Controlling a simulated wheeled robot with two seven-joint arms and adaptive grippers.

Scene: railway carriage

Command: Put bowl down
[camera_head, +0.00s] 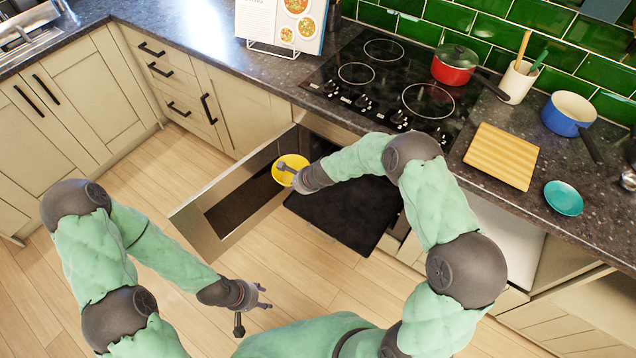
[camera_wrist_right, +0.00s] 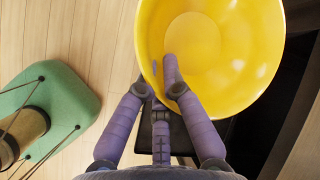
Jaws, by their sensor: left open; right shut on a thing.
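The yellow bowl (camera_head: 293,161) is held in the air by my right gripper (camera_head: 287,170), beside the open, metal-framed oven door. In the right wrist view the bowl (camera_wrist_right: 235,60) fills the top right, with its empty inside showing. There my right gripper (camera_wrist_right: 160,88) is shut on its near rim, with one finger over the inner wall. No surface is seen touching the bowl; its underside is hidden. My left gripper (camera_head: 262,298) is open and empty, low over the wooden floor.
The metal-framed door (camera_head: 213,240) stands out from the counter, and a flat black panel (camera_head: 345,215) lies right of it. On the counter are a red pot (camera_head: 453,70), a striped board (camera_head: 500,157), a blue pan (camera_head: 566,122) and a teal dish (camera_head: 563,199). Cabinets line the left.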

